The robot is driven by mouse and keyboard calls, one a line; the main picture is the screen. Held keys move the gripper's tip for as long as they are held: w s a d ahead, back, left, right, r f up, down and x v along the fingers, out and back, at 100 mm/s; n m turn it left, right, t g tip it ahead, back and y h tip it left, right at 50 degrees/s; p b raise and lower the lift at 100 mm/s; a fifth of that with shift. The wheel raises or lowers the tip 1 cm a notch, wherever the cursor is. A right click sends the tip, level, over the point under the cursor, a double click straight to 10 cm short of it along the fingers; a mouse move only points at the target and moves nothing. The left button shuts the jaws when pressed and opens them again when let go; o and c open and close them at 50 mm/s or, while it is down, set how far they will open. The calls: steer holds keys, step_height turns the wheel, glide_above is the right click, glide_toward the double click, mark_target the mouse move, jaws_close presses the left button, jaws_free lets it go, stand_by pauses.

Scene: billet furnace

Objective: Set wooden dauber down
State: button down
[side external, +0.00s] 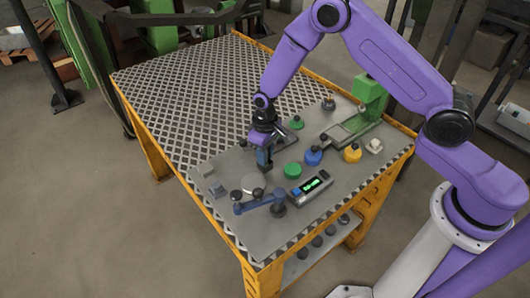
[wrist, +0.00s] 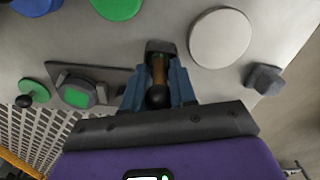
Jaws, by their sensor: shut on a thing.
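The wooden dauber (wrist: 159,72) shows in the wrist view as a brown wooden handle with a dark round knob at the near end and a dark block at the far end. My gripper (wrist: 160,86) is shut on it, with a blue-grey finger on either side of the handle. In the side external view my gripper (side external: 264,158) points down close over the grey plate of the table (side external: 225,172). The dauber is mostly hidden there by the fingers. I cannot tell whether its dark block touches the plate.
Near my gripper are a pale round disc (side external: 253,184), a green disc (side external: 292,170), a blue knobbed piece (side external: 313,156) and a yellow one (side external: 352,153). A blue jointed arm (side external: 262,202) and a device with a green display (side external: 311,187) stand in front. Small grey blocks (side external: 211,180) lie left.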

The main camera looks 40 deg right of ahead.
steer(key=c, duration=0.9)
jaws_free()
step_height(320, 180, up, 11)
steer(key=shift+s+r, duration=0.1)
steer(key=shift+r, duration=0.65)
steer(key=s+d+r+n, duration=0.2)
steer(key=s+r+n, duration=0.1)
steer(key=s, duration=0.8)
steer(key=s+d+r+n, duration=0.3)
steer(key=s+r, duration=0.1)
steer(key=s, duration=0.7)
steer(key=s+d+r+n, duration=0.3)
steer(key=s+r, duration=0.1)
steer(key=s, duration=0.6)
steer(key=shift+s+r, duration=0.15)
steer(key=shift+s, duration=0.25)
